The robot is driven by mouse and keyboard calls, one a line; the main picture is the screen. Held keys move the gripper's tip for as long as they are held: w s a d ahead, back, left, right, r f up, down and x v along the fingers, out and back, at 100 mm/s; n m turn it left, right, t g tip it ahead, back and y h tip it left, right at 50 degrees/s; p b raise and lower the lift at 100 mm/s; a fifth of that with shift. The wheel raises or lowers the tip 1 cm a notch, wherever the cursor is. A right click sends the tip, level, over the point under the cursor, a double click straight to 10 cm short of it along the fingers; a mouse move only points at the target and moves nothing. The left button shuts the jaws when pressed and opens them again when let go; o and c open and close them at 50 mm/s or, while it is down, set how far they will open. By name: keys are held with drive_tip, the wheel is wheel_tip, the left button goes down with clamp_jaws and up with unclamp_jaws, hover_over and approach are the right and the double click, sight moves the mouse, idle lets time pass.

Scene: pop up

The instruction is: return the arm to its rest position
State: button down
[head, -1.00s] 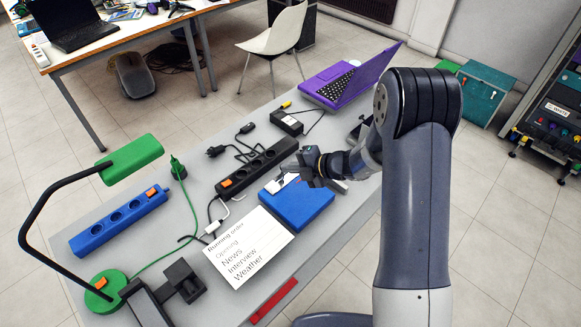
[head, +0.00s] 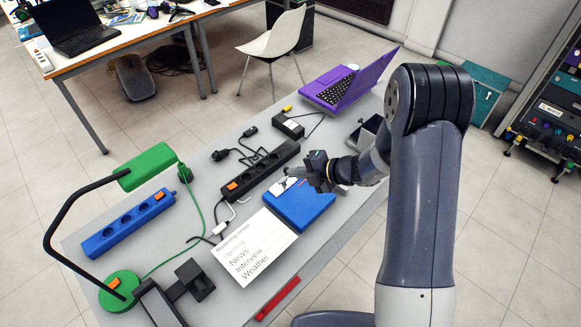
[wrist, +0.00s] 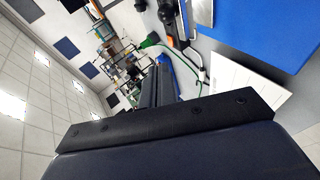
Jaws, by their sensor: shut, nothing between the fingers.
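My gripper (head: 294,173) is shut and empty in the head view. It is above the far edge of a blue box (head: 300,205) on the grey table, with my arm reaching in from the right. In the head view I cannot tell how high it is above the box. In the wrist view my dark gripper (wrist: 168,85) points away toward the room, and the blue box (wrist: 262,28) shows at the upper right.
A white paper (head: 254,248), a black power strip (head: 260,170), a blue power strip (head: 128,224) and a green lamp (head: 146,166) are on the table. A purple laptop (head: 352,85) stands at the far end. A white chair (head: 274,38) stands behind.

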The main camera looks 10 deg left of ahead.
drive_tip(key=v, duration=0.9)
drive_tip(key=shift+w+r+b, duration=0.15)
drive_tip(key=shift+r+b, duration=0.3)
drive_tip(key=shift+r, duration=0.05)
drive_tip(key=shift+d, duration=0.15)
drive_tip(key=w+a+f+b, duration=0.2)
drive_tip(key=w+a+f, duration=0.3)
drive_tip(key=a+f, duration=0.4)
drive_tip(key=shift+w+b, duration=0.3)
drive_tip(key=shift+b, duration=0.1)
drive_tip(key=shift+r, duration=0.1)
